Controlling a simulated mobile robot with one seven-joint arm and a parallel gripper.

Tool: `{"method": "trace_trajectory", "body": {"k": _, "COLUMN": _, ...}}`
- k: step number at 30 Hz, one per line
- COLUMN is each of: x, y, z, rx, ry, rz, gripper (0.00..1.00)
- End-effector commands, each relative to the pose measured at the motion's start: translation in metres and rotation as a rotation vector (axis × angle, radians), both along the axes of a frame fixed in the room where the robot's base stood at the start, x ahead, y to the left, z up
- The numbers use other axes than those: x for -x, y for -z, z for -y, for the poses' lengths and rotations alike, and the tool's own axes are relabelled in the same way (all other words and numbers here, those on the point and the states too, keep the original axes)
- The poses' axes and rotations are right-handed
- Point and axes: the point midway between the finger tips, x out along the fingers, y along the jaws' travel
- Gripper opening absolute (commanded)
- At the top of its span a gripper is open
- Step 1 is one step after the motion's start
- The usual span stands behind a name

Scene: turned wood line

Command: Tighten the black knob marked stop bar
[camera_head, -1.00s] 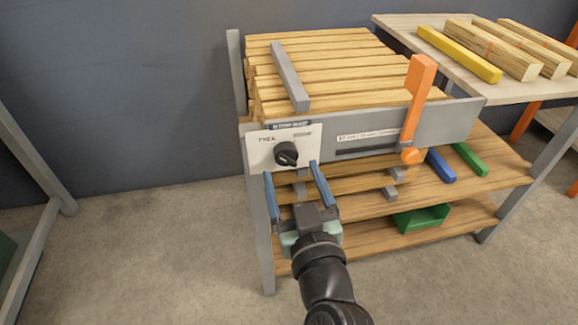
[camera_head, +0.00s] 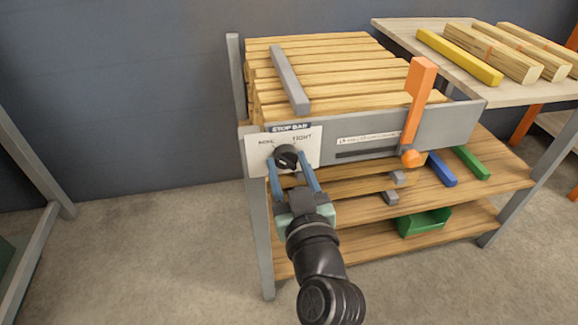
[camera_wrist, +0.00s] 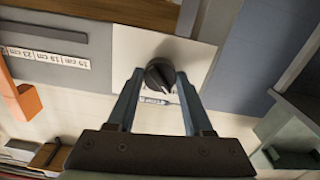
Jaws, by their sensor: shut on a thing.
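The black knob (camera_head: 286,157) sits on a white plate (camera_head: 312,148) labelled STOP BAR, at the left end of the grey front rail. The plate has a word at left that is hard to read and TIGHT at right. My gripper (camera_head: 288,166) reaches up from below with its two blue fingers shut on the knob's sides. The wrist view shows the knob (camera_wrist: 159,76) between the fingertips, with its pale pointer line partly visible. The fingers cover part of the plate.
An orange lever (camera_head: 418,100) stands on the grey rail (camera_head: 450,125) to the right. Wooden strips (camera_head: 340,70) lie above under a grey bar (camera_head: 290,80). Shelves below hold a green bin (camera_head: 424,222) and blue and green bars.

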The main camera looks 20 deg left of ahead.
Motion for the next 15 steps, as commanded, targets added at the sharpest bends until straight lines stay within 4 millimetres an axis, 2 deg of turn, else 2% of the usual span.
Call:
{"method": "trace_trajectory", "body": {"k": 1, "x": 0.0002, "y": 0.0001, "z": 0.0001, "rx": 0.0, "ry": 0.0, "rz": 0.0, "gripper": 0.06}}
{"method": "trace_trajectory", "body": {"k": 2, "x": 0.0002, "y": 0.0001, "z": 0.0, "rx": 0.0, "ry": 0.0, "rz": 0.0, "gripper": 0.0}}
{"method": "trace_trajectory", "body": {"k": 15, "x": 0.0003, "y": -0.0009, "z": 0.0002, "rx": -0.074, "ry": 0.0, "rz": -0.051, "gripper": 0.0}}
